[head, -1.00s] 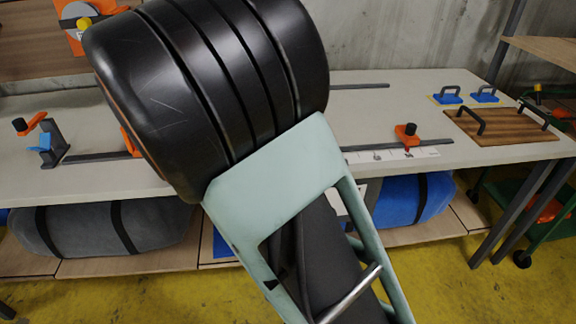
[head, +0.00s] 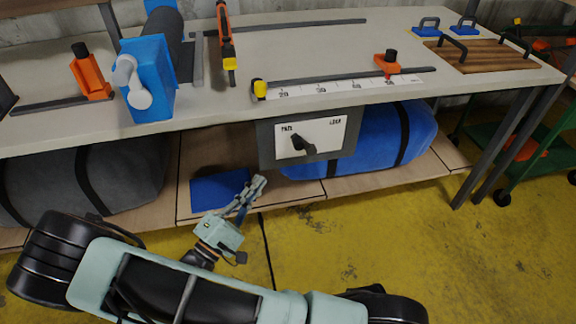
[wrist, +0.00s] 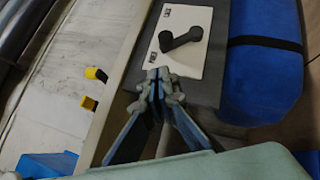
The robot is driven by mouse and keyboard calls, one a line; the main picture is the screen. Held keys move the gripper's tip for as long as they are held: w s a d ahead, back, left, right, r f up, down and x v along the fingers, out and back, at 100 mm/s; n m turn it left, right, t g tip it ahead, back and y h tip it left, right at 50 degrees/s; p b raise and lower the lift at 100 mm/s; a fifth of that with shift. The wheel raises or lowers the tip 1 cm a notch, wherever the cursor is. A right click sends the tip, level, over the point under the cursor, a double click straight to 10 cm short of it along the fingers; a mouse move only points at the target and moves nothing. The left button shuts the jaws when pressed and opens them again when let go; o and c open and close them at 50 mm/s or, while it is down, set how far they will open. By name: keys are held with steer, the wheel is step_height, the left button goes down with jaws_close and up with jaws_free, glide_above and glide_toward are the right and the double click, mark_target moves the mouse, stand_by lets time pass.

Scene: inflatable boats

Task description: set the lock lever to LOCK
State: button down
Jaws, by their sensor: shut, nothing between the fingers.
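The lock lever (head: 303,145) is a short black handle on a white plate (head: 325,137) marked FREE at left and LOCK at right. The plate sits on a grey box (head: 266,143) under the bench's front edge. The lever points up and left, toward FREE. In the wrist view the lever (wrist: 181,40) stands just beyond my fingertips. My gripper (head: 260,181) is shut and empty, below and left of the plate, apart from the lever. In the wrist view my gripper (wrist: 157,76) overlaps the box's lower corner; contact cannot be told.
The bench top (head: 230,108) overhangs the box. A blue clamp-like device (head: 148,80) and an orange slider (head: 388,64) are on it. A blue roll (head: 375,140) lies behind the box on the low shelf, a grey roll (head: 120,180) at left. Yellow floor is clear in front.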

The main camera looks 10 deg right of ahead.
steer(key=shift+n+t+y, duration=0.7)
steer(key=shift+t, duration=0.2)
steer(key=f, duration=0.4)
steer(key=shift+s+a+b, duration=0.3)
steer(key=shift+a+b, duration=0.05)
steer(key=shift+a, duration=0.05)
steer(key=shift+r, duration=0.1)
steer(key=s+d+b+x, duration=0.1)
steer(key=x, duration=0.5)
steer(key=s+b+x, duration=0.1)
steer(key=b+x, duration=0.1)
steer(key=x, duration=0.5)
steer(key=shift+d+r, duration=0.4)
steer(key=shift+r, duration=0.15)
steer(key=shift+r+m+g+p, duration=0.15)
steer(key=shift+m+g+p, duration=0.25)
steer(key=shift+m, duration=0.2)
